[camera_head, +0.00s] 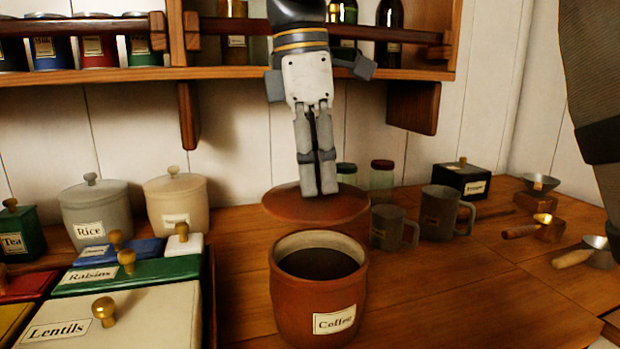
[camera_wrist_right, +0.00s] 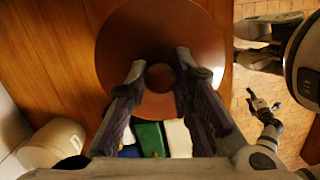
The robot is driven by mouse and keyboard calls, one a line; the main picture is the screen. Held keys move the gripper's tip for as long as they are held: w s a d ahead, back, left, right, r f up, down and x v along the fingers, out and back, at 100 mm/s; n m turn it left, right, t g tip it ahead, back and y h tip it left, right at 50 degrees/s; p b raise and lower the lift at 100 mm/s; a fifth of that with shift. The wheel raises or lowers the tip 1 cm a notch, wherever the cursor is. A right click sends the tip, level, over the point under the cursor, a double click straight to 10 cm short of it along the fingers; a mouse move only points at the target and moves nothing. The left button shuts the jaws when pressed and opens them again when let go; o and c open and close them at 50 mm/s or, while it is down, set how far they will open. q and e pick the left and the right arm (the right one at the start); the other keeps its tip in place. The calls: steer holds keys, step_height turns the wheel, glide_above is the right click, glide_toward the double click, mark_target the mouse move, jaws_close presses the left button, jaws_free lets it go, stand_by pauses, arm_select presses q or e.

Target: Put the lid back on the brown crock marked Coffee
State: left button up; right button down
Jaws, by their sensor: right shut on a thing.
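The brown crock (camera_head: 318,295) marked Coffee stands open on the wooden counter, dark contents inside. Its round brown lid (camera_head: 285,205) is level, above and behind the crock's mouth in the head view, apart from the rim. My right gripper (camera_head: 317,188) points down and is shut on the lid's knob. In the right wrist view, the knob (camera_wrist_right: 160,77) sits between the fingers, over the lid's disc (camera_wrist_right: 140,35). What looks like my left gripper (camera_wrist_right: 263,104) shows small at the right of that view; its fingers are too small to judge.
Labelled boxes (camera_head: 120,315) crowd the left, with Rice (camera_head: 95,215) and cream (camera_head: 176,205) crocks behind. Two mugs (camera_head: 390,228) (camera_head: 443,213) and glass jars (camera_head: 382,175) stand right of the lid. A shelf (camera_head: 225,67) overhangs behind.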

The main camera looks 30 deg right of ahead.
steer(key=shift+s+f, duration=0.15)
steer(key=shift+f, duration=0.05)
steer(key=shift+s+d+f, duration=0.1)
steer(key=shift+f, duration=1.35)
steer(key=shift+s+d+f, duration=0.1)
steer(key=shift+f, duration=1.35)
steer(key=shift+f, duration=0.15)
steer(key=c, duration=0.8)
jaws_free()
steer(key=shift+c, duration=0.2)
